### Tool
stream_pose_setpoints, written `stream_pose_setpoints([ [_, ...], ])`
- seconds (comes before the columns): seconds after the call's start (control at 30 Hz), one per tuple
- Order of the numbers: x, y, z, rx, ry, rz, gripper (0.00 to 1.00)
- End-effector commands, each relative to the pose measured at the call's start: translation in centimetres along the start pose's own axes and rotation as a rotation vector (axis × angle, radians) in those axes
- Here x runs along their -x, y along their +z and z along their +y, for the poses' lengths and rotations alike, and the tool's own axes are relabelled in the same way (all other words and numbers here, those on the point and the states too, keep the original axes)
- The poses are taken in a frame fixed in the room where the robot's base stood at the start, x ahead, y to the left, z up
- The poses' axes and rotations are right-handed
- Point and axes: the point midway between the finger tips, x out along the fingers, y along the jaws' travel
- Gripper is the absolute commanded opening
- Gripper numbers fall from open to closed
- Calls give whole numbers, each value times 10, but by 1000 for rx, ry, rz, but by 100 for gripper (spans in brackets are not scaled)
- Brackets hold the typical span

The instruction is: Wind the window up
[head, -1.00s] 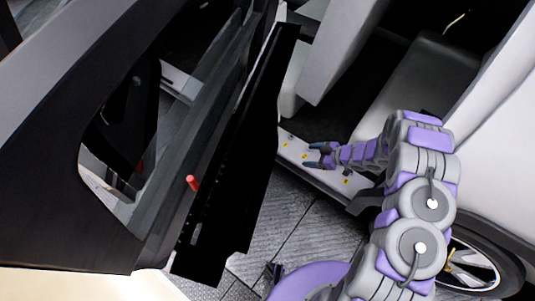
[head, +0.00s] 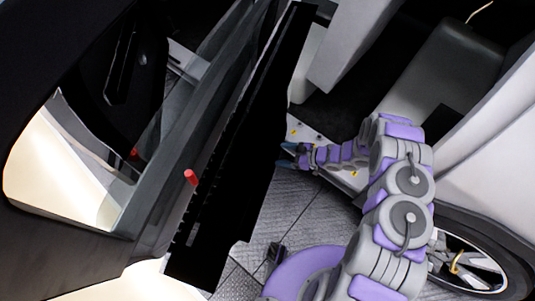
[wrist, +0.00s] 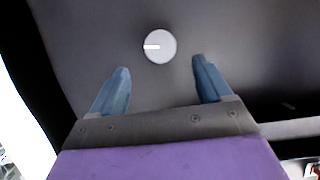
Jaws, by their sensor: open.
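The open car door (head: 60,190) fills the left of the head view, with a light window opening (head: 70,180) in it. I cannot tell how high the glass stands. A red peg (head: 190,177) sticks out near the door's inner edge. My gripper (head: 287,155) is beside the black door panel (head: 235,165), on its right. In the wrist view my gripper (wrist: 160,78) is open and empty. Its blue fingers point at a dark grey surface bearing a round white disc (wrist: 160,46) with a bright bar. The disc lies just beyond the fingertips, between them.
The car's pale sill (head: 310,138) with small yellow marks lies behind my gripper. A dark seat (head: 440,75) is inside the car. A wheel (head: 470,262) is at the lower right. Grey textured floor (head: 285,210) shows between door and car.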

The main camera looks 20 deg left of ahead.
Motion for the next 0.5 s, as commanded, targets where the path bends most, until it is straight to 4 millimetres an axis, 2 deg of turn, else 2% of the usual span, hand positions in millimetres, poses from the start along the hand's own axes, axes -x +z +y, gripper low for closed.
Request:
stream_pose_setpoints([
  [0.03, -12, 2, -1, 1, -3, 1, 78],
  [0.2, -44, 2, -1, 1, -3, 1, 78],
  [0.33, -62, 1, 0, 1, -2, 1, 78],
  [0.5, -75, 1, 0, 1, -1, 1, 78],
])
